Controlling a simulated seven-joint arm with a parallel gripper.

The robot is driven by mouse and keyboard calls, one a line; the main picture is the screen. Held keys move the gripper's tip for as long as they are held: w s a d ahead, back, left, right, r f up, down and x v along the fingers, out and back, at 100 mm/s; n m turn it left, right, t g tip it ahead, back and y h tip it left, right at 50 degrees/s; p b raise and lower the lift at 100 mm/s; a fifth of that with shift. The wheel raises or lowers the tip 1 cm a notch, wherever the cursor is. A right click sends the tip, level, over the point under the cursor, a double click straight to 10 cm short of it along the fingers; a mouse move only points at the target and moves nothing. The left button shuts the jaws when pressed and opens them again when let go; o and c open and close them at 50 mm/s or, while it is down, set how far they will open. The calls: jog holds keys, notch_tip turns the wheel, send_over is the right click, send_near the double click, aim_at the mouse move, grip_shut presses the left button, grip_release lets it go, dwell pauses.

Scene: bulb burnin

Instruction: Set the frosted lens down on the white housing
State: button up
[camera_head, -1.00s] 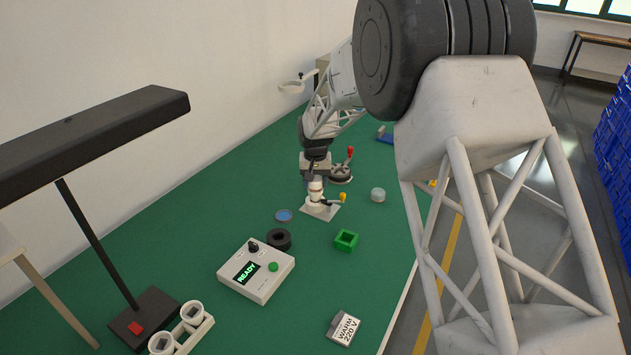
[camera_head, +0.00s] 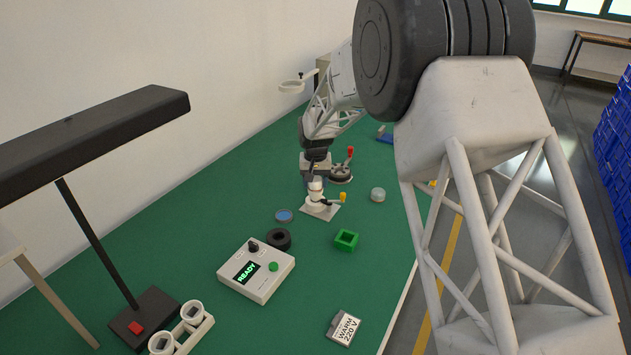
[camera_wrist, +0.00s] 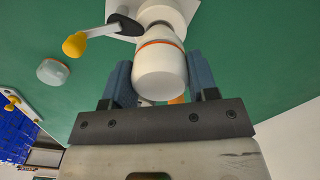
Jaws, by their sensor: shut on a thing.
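The frosted lens (camera_head: 377,195) is a small translucent dome on the green table, right of the clamp fixture. It also shows at the left of the wrist view (camera_wrist: 52,71), apart from my gripper. The white housing (camera_wrist: 160,70) is a rounded white body with an orange ring. It stands in a white clamp fixture (camera_head: 320,210) with a yellow-knobbed lever (camera_wrist: 75,45). My gripper (camera_wrist: 162,82) has its two blue fingers on either side of the housing and is shut on it. In the head view, my gripper (camera_head: 315,178) partly hides the housing's upper part.
A red-knobbed fixture (camera_head: 341,173) stands just behind. A green square holder (camera_head: 346,240), a black ring (camera_head: 279,238), a blue disc (camera_head: 284,216) and a control box (camera_head: 256,270) reading READY lie nearer. A lamp (camera_head: 145,310) stands front left. Open table surrounds the lens.

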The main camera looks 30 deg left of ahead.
aim_at(316, 179)
jog(key=shift+f, duration=0.4)
dwell(0.7)
jog(key=o, duration=1)
jog(key=shift+c, duration=0.2)
jog(key=shift+r, duration=0.1)
jog(key=shift+r, duration=3.8)
